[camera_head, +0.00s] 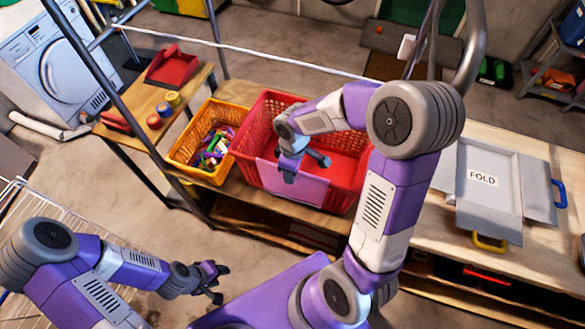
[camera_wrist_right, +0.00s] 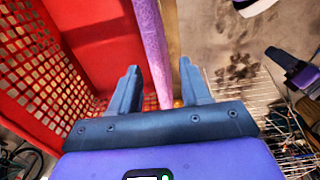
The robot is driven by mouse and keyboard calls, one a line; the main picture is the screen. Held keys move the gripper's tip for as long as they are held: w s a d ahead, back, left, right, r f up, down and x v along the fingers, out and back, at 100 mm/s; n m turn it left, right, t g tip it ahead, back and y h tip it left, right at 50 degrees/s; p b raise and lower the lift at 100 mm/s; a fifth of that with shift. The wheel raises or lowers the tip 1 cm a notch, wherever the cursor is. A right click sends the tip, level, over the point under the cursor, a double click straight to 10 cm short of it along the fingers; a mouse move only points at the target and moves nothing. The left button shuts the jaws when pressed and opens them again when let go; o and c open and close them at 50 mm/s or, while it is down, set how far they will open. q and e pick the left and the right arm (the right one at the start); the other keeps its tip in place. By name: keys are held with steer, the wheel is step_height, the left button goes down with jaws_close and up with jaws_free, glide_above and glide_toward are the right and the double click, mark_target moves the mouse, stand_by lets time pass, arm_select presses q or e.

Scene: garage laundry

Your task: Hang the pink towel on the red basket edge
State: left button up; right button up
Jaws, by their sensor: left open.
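The pink towel (camera_head: 292,184) hangs over the front edge of the red basket (camera_head: 254,128), its front part draped down the outside. In the right wrist view the towel (camera_wrist_right: 150,40) shows as a narrow lilac-pink strip along the rim, with the red basket (camera_wrist_right: 98,45) to its left. My right gripper (camera_head: 305,166) is at the towel's top edge. Its fingers (camera_wrist_right: 160,70) are spread apart, one on each side of the strip, with gaps visible. My left gripper (camera_head: 217,283) is open and empty, low at the left, away from the basket.
An orange basket (camera_head: 180,153) of coloured clothespins stands left of the red basket. A grey folding board (camera_head: 500,215) marked FOLD lies to the right on the wooden bench. A line (camera_head: 270,58) stretches behind the baskets. A wire rack (camera_head: 25,200) stands at the left.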

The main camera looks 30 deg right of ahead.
step_height(320, 180, up, 8)
steer(key=shift+s+f+p, duration=0.1)
steer(key=shift+f+p, duration=0.1)
steer(key=shift+p, duration=0.55)
